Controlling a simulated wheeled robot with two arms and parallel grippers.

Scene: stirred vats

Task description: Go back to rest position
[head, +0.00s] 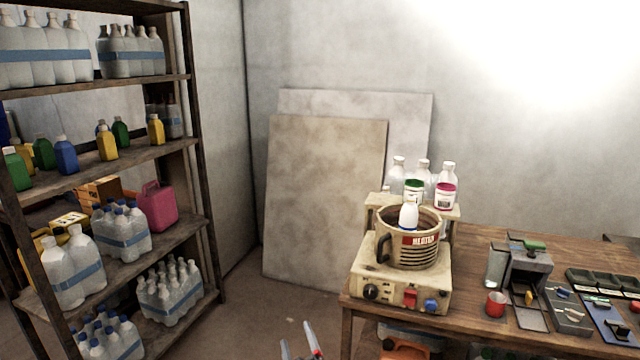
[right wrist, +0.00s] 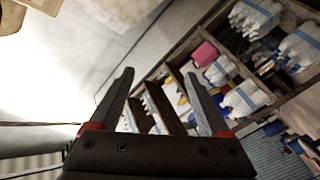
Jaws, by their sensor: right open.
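My right gripper (head: 303,342) shows at the bottom edge of the head view, left of the table and low over the floor. In the right wrist view its two dark fingers (right wrist: 160,74) stand wide apart with nothing between them. The beige vat (head: 412,243) marked with a red label sits on a heater base (head: 400,283) with knobs and buttons. A white bottle (head: 408,216) stands up out of the vat. My right gripper is apart from all of these. My left gripper is not in view.
A wooden shelf rack (head: 206,200) with bottles and a pink canister (head: 158,206) stands at the left. The wooden table (head: 465,322) at the right holds a red cup (head: 496,304) and small devices. Boards (head: 322,200) lean on the wall. Floor between rack and table looks clear.

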